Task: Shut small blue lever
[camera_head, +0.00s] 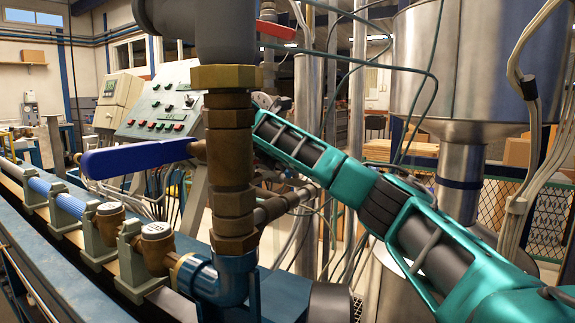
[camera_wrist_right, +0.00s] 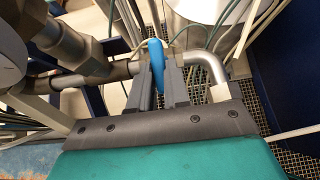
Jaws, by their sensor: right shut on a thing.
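The small blue lever (camera_wrist_right: 156,55) shows in the right wrist view, standing up between the two grey fingers of my right gripper (camera_wrist_right: 158,84). The fingers are closed on it. In the head view my teal right arm reaches in from the right, and its hand end is behind the brass vertical pipe (camera_head: 231,165). The small lever cannot be made out in the head view. A larger dark blue lever (camera_head: 135,158) lies nearly level to the left of the pipe, apart from my arm. My left gripper is not in view.
A row of brass meters (camera_head: 157,243) runs along the bench at the left. A control panel (camera_head: 160,112) stands behind. A steel tank (camera_head: 445,60) and hanging cables (camera_head: 525,130) are at the right. A bent metal pipe (camera_wrist_right: 208,68) is close beside my right fingers.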

